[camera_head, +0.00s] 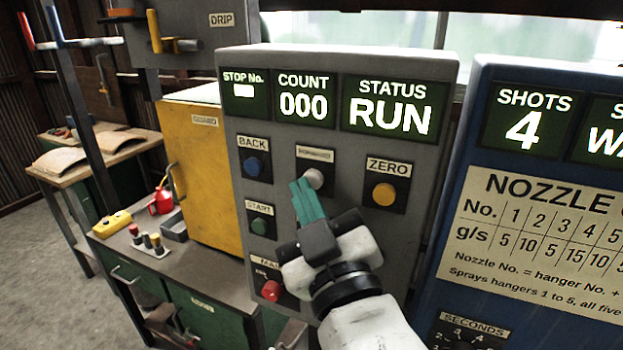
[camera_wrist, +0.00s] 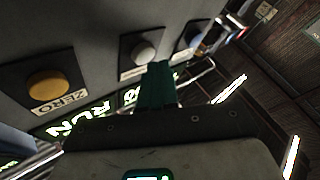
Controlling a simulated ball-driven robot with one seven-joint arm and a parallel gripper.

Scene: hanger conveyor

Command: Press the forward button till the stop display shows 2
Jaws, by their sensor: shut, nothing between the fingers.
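The grey control panel (camera_head: 225,130) carries a white button (camera_head: 314,178) under a small label too blurred to read surely, between BACK and ZERO. The stop display (camera_head: 243,90) shows a plain white bar, not a legible number. The status display (camera_head: 388,107) reads RUN and the count display (camera_head: 303,104) reads 000. My gripper (camera_head: 301,188) has its teal fingers shut and empty, tips just beside the white button. In the wrist view the fingers (camera_wrist: 156,80) point toward the white button (camera_wrist: 143,52); I cannot tell whether they touch it.
The blue BACK button (camera_head: 254,166), yellow ZERO button (camera_head: 384,194), green START button (camera_head: 260,226) and a red button (camera_head: 271,290) share the panel. A blue nozzle panel (camera_head: 465,190) stands close on the right. A yellow guard box (camera_head: 200,150) and workbench (camera_head: 200,275) are left.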

